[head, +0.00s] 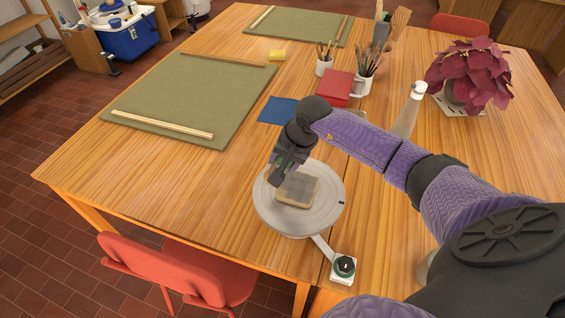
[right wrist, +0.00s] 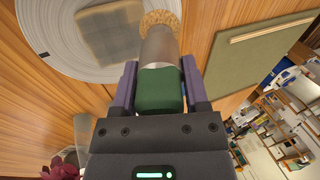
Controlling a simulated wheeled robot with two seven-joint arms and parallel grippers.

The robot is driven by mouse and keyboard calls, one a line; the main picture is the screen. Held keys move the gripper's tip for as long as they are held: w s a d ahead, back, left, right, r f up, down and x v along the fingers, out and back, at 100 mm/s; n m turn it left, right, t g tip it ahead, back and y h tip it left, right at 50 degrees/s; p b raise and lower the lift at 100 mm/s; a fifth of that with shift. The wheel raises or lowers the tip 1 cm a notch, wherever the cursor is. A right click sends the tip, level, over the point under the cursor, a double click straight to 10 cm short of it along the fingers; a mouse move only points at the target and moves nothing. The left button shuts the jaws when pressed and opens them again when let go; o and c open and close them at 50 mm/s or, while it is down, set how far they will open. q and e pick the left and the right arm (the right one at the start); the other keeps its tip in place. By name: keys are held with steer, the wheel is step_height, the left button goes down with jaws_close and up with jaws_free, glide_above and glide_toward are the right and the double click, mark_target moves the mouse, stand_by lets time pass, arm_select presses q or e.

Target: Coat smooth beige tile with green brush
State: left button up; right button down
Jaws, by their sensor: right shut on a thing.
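The beige tile (head: 298,189) lies flat on the round grey wheel (head: 325,215). Its top looks greyish and darker in the middle, with a paler beige edge, and it also shows in the right wrist view (right wrist: 112,35). My right gripper (head: 278,178) is over the left side of the wheel, beside the tile. It is shut on the green brush (right wrist: 160,92), which has a metal collar and tan bristles (right wrist: 160,18). The bristles are near the tile's edge in the wrist view; I cannot tell whether they touch it. My left gripper is not in view.
A small device with a dark knob (head: 344,266) sits at the wheel's front. A blue cloth (head: 278,110), red box (head: 338,88), brush cups (head: 364,85), bottle (head: 411,105) and red plant (head: 470,75) stand behind. A green board (head: 190,97) lies left. The left front table is clear.

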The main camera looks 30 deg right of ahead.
steer(key=shift+r+p, duration=1)
steer(key=shift+r, duration=0.85)
